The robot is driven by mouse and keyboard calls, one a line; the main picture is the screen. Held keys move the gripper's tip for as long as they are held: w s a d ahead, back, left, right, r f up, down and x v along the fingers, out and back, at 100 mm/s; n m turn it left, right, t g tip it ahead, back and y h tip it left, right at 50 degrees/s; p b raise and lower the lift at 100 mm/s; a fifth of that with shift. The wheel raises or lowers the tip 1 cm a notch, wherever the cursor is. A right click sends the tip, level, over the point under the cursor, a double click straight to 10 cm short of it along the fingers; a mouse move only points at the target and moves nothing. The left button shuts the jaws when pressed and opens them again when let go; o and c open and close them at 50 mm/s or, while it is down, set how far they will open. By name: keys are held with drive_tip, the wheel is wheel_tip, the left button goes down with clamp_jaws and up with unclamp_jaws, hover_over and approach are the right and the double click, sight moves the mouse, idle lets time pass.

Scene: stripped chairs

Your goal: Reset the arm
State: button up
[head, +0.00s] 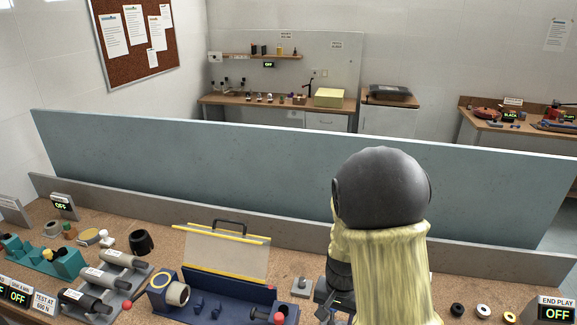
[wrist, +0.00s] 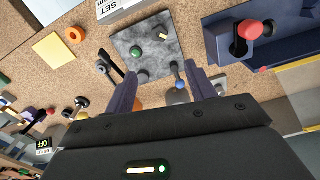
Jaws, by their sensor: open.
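My gripper (wrist: 160,82) shows in the wrist view with its two dark fingers apart and nothing held between them. It points down at the bench, above the near side of a grey mottled plate (wrist: 122,42) that carries a green knob and small pegs. A blue-topped knob (wrist: 180,84) shows between the fingers; I cannot tell how far below them it is. In the head view my arm stands at right of centre, and its black joint and pale yellow cover hide most of my gripper and the bench behind it.
A dark blue fixture (head: 205,307) with a red knob stands left of my arm; it also shows in the wrist view (wrist: 216,38). Teal and grey fixtures crowd the left bench. Small rings lie at right. A blue-grey partition (head: 250,170) rises behind.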

drive_tip(key=s+r+n+t, duration=0.2)
drive_tip(key=s+r+n, duration=0.3)
drive_tip(key=s+r, duration=0.3)
drive_tip(key=shift+s+r+t, duration=0.15)
drive_tip(key=shift+r+t, duration=0.15)
drive_tip(key=shift+r, duration=0.45)
